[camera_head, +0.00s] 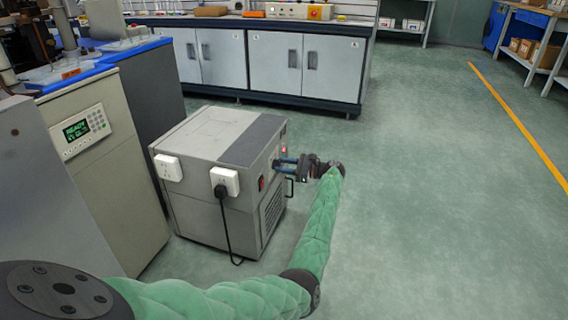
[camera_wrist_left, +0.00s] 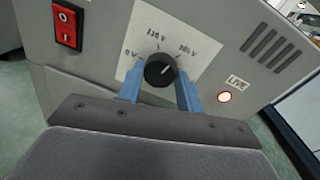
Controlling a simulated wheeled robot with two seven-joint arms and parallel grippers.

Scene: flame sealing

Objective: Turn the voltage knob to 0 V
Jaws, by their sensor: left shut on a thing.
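The black voltage knob (camera_wrist_left: 160,70) sits on a white dial plate (camera_wrist_left: 133,78) on the grey box's panel in the left wrist view. Marks for 0 V at left, a middle voltage at top and a higher one at right surround it. Its pale pointer line seems to lean up and right, toward the highest mark. My left gripper (camera_wrist_left: 160,92) has its blue fingers on either side of the knob, shut on it. In the head view, this gripper (camera_head: 285,164) reaches the right side of the grey box (camera_head: 225,145); the knob itself is hidden there. My right gripper is out of view.
A red rocker switch (camera_wrist_left: 67,25) is left of the dial, and a lit red lamp (camera_wrist_left: 225,97) is to its right. A black plug with a cord (camera_head: 222,190) is in a white socket on the box's front. Open floor (camera_head: 430,200) lies to the right.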

